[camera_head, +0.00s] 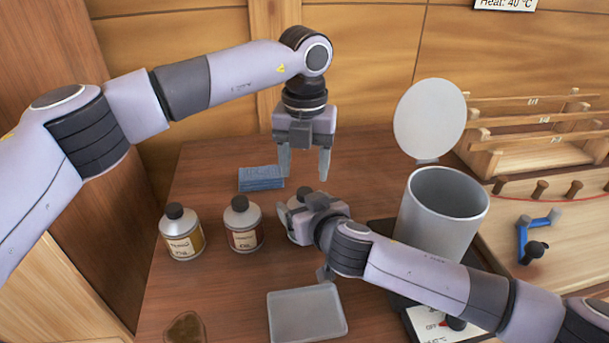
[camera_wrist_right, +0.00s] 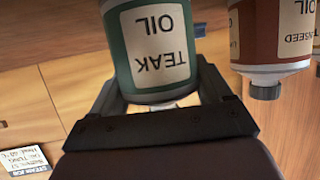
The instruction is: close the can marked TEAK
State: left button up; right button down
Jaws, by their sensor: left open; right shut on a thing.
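The can marked TEAK is green with a cream label (camera_wrist_right: 155,45) in the right wrist view, where it appears upside down. My right gripper (camera_head: 302,222) is shut on this can. In the head view only a small part of the can (camera_head: 294,206) shows behind the gripper. My left gripper (camera_head: 304,172) is open and empty, pointing down above the table behind the can.
Two capped cans, one red-brown (camera_head: 243,225) and one yellow-labelled (camera_head: 181,236), stand to the left. A blue cloth (camera_head: 261,179) lies behind. A grey tray (camera_head: 306,314) and brown patch (camera_head: 186,328) are in front. A tall grey pot (camera_head: 447,220), lid raised, stands right.

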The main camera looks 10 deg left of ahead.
aim_at(304, 191)
dwell(0.3)
pick_arm(q)
jog(key=n, duration=0.2)
jog(key=r+n, duration=0.1)
jog(key=n, duration=0.3)
jog(key=shift+r, duration=0.3)
jog(key=n, duration=0.2)
jog(key=r+n, duration=0.1)
jog(key=n, duration=0.4)
jog(key=shift+r, duration=0.35)
jog(key=shift+f, duration=4.05)
grip_shut()
